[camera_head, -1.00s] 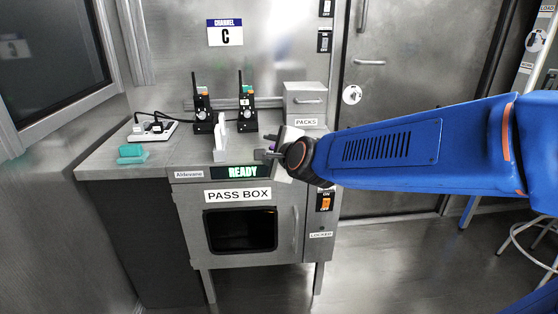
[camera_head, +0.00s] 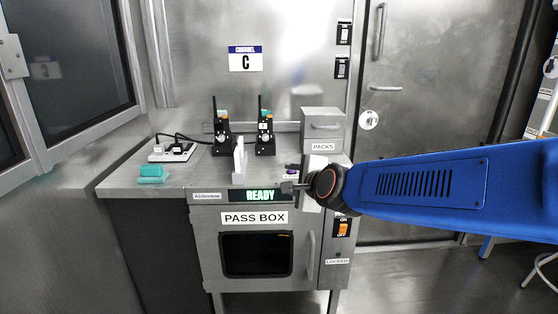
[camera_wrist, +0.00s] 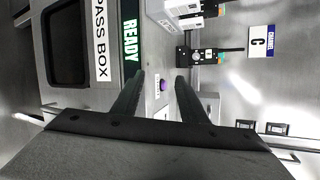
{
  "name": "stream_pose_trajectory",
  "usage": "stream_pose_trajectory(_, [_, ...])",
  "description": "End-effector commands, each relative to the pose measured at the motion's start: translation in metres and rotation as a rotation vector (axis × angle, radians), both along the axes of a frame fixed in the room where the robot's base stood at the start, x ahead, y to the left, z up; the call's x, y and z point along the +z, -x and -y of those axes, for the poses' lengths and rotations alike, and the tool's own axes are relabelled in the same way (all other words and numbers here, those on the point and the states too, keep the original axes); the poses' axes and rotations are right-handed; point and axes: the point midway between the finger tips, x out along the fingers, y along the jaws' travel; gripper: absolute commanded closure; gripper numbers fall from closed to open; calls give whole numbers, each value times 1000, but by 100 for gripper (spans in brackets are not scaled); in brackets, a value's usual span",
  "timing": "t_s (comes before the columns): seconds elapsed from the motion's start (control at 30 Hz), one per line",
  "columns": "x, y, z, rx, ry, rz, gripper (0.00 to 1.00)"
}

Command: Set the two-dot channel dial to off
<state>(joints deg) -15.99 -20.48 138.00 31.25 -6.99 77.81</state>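Two black handheld radios with antennas stand on the counter, a left radio (camera_head: 221,138) and a right radio (camera_head: 265,138). Each has small coloured parts near its top and a pale round spot on its front. Dots marking either dial are too small to make out. My gripper (camera_head: 287,186) is over the counter's front edge, right of the READY display, nearer the camera than the radios. In the wrist view my gripper (camera_wrist: 156,82) is open, with nothing held between its fingers.
The pass box (camera_head: 213,249) is below the counter, with a READY display (camera_head: 259,195). A white upright holder (camera_head: 239,160) stands in front of the radios. The PACKS box (camera_head: 322,124) is right of them. A purple button (camera_wrist: 163,86) shows beyond my fingertips.

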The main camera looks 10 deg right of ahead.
Motion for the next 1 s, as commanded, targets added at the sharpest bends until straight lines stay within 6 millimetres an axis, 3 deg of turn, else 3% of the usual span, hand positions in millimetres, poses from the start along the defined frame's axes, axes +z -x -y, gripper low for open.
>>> stream_pose_trajectory(0.2, [10, -52, -22, -204, -403, 53, 61])
stream_pose_trajectory(0.5, [13, -105, -46, -445, -990, 171, 61])
stream_pose_trajectory(0.73, [11, -121, -56, -530, -1284, 252, 61])
stream_pose_trajectory(1.0, [11, -133, -56, -548, -1355, 275, 61])
